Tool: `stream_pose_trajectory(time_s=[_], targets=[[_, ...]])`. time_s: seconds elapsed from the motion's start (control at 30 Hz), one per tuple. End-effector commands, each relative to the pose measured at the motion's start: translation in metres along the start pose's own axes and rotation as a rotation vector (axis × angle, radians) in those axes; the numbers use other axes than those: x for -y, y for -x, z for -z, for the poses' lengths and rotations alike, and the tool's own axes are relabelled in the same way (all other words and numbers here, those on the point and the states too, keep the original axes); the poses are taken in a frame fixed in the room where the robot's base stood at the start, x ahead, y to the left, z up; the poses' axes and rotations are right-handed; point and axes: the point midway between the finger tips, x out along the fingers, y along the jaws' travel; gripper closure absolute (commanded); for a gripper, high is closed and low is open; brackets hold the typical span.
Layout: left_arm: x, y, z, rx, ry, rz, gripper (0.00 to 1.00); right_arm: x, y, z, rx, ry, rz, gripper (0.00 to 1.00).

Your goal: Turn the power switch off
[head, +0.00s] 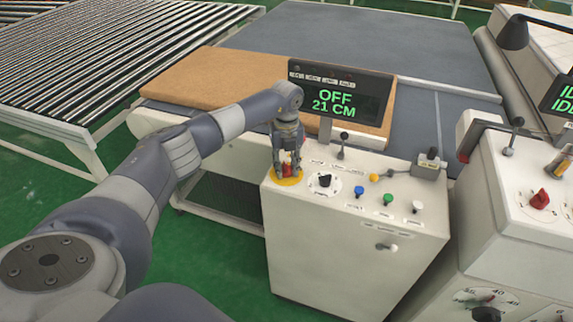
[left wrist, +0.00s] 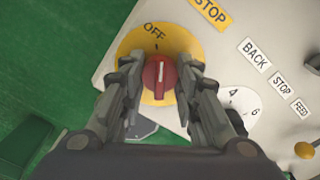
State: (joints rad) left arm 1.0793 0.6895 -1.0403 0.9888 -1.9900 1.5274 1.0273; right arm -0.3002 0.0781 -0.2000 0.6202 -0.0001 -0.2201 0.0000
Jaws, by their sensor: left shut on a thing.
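The red power switch (head: 287,170) sits on a round yellow plate (head: 286,182) at the left end of the white control console. In the left wrist view, the red knob (left wrist: 160,75) has a white line pointing up toward the word OFF on the yellow plate (left wrist: 180,38). My left gripper (head: 286,164) points down over the switch, its two fingers on either side of the knob and shut on it. The display (head: 336,97) behind it reads OFF and 21 CM in green. My right gripper is out of view.
The console top (head: 340,167) also holds a black dial (head: 325,181), coloured buttons and a small lever. A second console (head: 530,225) stands to the right. Green floor is free at the left.

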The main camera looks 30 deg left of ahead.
Motion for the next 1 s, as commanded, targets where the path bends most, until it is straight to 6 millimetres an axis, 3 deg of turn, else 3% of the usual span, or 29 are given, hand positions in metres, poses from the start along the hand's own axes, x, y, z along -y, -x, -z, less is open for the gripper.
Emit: stream_pose_trajectory(time_s=[0.4, 0.97, 1.0], targets=[[0.0002, 0.0013, -0.0009, 0.002, 0.192, 0.001, 0.94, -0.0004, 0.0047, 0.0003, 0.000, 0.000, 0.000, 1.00], [0.0004, 0.0012, -0.0011, 0.003, 0.220, 0.002, 0.94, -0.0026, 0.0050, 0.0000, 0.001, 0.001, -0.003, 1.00], [0.0004, 0.0012, -0.0010, 0.003, 0.219, 0.002, 0.64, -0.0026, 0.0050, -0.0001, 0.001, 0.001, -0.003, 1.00]])
